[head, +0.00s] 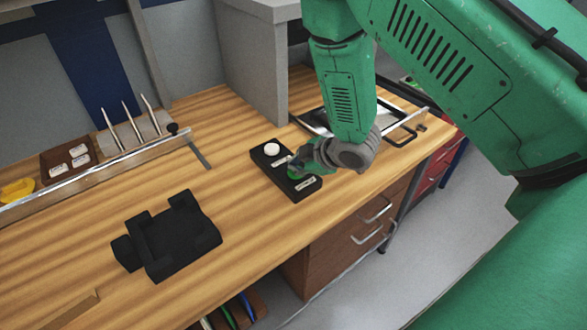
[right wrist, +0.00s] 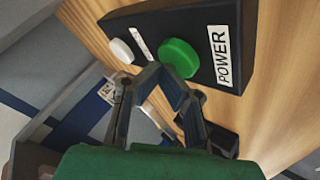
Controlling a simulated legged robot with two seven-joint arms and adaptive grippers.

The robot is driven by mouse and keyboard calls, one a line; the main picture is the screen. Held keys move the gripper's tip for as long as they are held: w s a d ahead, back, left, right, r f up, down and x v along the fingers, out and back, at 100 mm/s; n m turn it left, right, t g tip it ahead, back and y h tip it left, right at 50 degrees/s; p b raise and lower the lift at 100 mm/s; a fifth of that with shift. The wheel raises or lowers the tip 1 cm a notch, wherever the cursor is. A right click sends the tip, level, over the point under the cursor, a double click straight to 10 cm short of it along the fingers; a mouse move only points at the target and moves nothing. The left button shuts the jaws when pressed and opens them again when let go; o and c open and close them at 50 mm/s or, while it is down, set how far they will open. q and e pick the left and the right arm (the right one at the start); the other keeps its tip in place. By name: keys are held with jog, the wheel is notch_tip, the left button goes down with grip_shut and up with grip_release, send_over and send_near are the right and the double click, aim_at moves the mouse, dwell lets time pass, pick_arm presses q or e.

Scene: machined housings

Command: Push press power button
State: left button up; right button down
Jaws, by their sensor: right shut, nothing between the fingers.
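The black control box (head: 285,183) lies on the wooden bench and carries a white button (head: 271,149) and a green button, mostly hidden by my gripper in the head view. In the right wrist view the green button (right wrist: 180,57) sits beside a white label (right wrist: 221,55) reading POWER, with the white button (right wrist: 121,51) to its left. My right gripper (head: 289,164) is shut and empty over the box. Its fingertips (right wrist: 160,73) show at the lower left edge of the green button; I cannot tell whether they touch it. My left gripper is not in view.
A black fixture (head: 180,240) stands on the bench at the lower left. A metal rail (head: 100,174), pale rods and a brown tray (head: 68,160) are at the back left. A grey cabinet (head: 253,65) rises behind the box. The bench between fixture and box is clear.

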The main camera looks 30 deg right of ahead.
jog(key=shift+d+f, duration=0.1)
jog(key=shift+f, duration=0.05)
jog(key=shift+s+f, duration=0.15)
jog(key=shift+f, duration=0.2)
dwell(0.4)
jog(key=shift+s, duration=0.1)
jog(key=shift+r, duration=0.35)
notch_tip(320, 180, up, 6)
jog(key=p, duration=0.5)
jog(key=shift+r+p, duration=0.15)
jog(key=shift+p, duration=0.2)
